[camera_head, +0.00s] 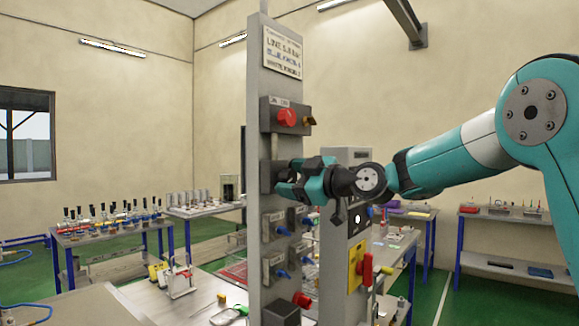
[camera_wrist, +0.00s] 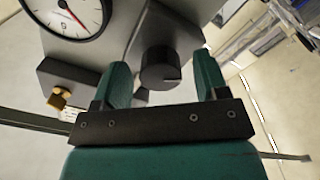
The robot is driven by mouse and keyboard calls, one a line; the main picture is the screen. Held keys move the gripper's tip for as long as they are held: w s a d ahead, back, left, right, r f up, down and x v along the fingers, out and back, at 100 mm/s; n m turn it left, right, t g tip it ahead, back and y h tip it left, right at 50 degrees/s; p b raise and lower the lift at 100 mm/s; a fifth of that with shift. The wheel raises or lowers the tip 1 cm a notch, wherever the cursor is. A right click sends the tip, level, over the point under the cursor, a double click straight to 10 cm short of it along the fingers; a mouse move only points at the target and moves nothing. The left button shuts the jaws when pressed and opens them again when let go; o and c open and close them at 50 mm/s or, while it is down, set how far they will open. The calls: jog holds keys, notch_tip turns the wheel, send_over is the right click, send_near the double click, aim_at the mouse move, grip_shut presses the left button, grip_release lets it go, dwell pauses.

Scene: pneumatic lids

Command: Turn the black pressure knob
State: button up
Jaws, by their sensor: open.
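The black pressure knob (camera_wrist: 160,68) is a round dark knob on a grey block on the panel. In the wrist view it sits between the two green fingers of my gripper (camera_wrist: 163,80), with a gap visible on each side. My gripper is open. In the head view my gripper (camera_head: 285,180) is at the grey upright panel (camera_head: 255,130), at mid height, and hides the knob there. A round gauge (camera_wrist: 68,15) with a red needle is at the upper left of the wrist view.
Above my gripper is a box with a red button (camera_head: 287,117) and an orange knob (camera_head: 309,121). Below are several blue knobs (camera_head: 281,231). A second grey post (camera_head: 350,240) with a yellow plate and red handle stands close on the right, beneath my arm.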

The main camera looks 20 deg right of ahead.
jog(key=shift+w+a, duration=0.35)
jog(key=shift+w, duration=0.1)
jog(key=c, duration=0.9)
jog(key=shift+f, duration=0.1)
